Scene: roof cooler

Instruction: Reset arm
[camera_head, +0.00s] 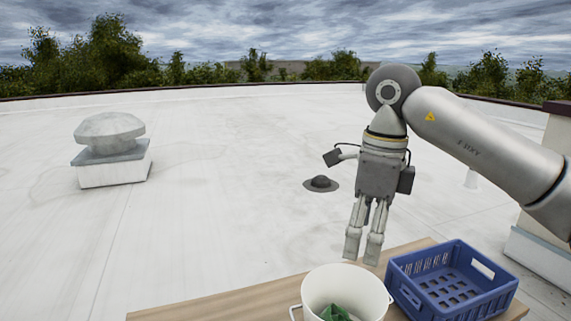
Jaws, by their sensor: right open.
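My right arm comes in from the right edge and bends down at its wrist. My right gripper (363,247) hangs with its fingers pointing down, open and with nothing between the fingertips. In the picture it is above the back edge of a wooden table (225,306), between a white bucket and a blue crate. My left gripper is not in view.
The white bucket (345,283) stands on the table with something green (336,313) inside. The blue crate (452,276) beside it looks empty. A roof vent (112,160) and a dark drain (321,184) are on the pale roof. The table's left part is clear.

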